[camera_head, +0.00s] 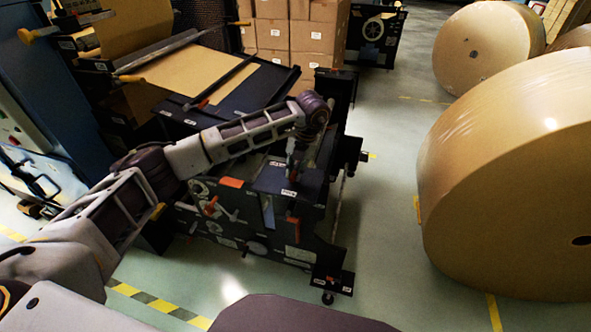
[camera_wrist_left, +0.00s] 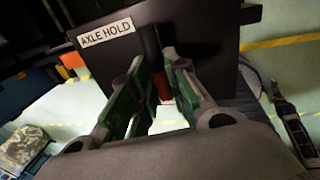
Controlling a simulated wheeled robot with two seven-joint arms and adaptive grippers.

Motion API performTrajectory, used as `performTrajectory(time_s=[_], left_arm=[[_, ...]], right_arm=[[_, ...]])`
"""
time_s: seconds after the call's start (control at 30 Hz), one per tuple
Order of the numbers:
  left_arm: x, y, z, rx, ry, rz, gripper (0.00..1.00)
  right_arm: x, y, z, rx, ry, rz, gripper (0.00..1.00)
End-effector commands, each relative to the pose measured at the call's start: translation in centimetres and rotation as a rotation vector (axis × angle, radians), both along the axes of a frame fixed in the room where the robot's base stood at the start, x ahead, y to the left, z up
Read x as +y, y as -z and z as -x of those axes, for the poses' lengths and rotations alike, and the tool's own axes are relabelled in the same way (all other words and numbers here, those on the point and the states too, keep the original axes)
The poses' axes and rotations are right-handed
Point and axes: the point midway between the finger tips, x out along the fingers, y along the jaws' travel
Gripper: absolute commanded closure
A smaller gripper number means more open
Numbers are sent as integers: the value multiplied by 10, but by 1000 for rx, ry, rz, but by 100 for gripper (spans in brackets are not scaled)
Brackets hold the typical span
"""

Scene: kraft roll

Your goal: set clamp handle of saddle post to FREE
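The dark saddle post (camera_head: 290,180) stands at the near right corner of the black machine frame, with small white labels too small to read in the head view. In the left wrist view a dark plate (camera_wrist_left: 205,40) bears a white "AXLE HOLD" label (camera_wrist_left: 106,33). A red handle-like part (camera_wrist_left: 162,86) shows between the fingers, partly hidden. My left gripper (camera_head: 293,165) is above the post; its green-padded fingers (camera_wrist_left: 154,62) are apart, either side of the red part. Contact cannot be told. My right gripper is not identifiable in either view.
Large kraft rolls (camera_head: 505,185) stand on the right. Stacked cartons (camera_head: 300,40) are behind the machine. A brown sheet (camera_head: 195,75) runs over the machine at the back left. Green floor (camera_head: 385,215) is clear between machine and rolls. Yellow-black tape (camera_head: 160,303) marks the near floor.

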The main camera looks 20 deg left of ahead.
Motion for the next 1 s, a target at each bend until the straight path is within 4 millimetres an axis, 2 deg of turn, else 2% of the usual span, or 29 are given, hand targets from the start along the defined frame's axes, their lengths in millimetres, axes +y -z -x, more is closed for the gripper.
performTrajectory(time_s=[0.03, 0.17, 0.47, 0.63, 0.83, 1.0], left_arm=[[0, -1, -1, -2, -2, 1, 78], [0, -1, -1, -2, -1, 1, 62], [0, -1, 0, -1, 0, 0, 62], [-1, -5, 0, -2, 0, 1, 62], [-5, -21, 0, -2, 1, 1, 62], [-9, -44, -1, -3, 1, 1, 62]], right_arm=[[-1, 0, 2, 2, 0, 1, 60], [-3, 0, 2, 3, -1, 3, 60], [-2, -1, -13, -13, -1, 1, 60], [-1, -1, -11, -10, 0, 1, 60], [-1, 0, -9, -9, 0, 1, 60], [-1, -1, -9, -9, 0, 1, 60]])
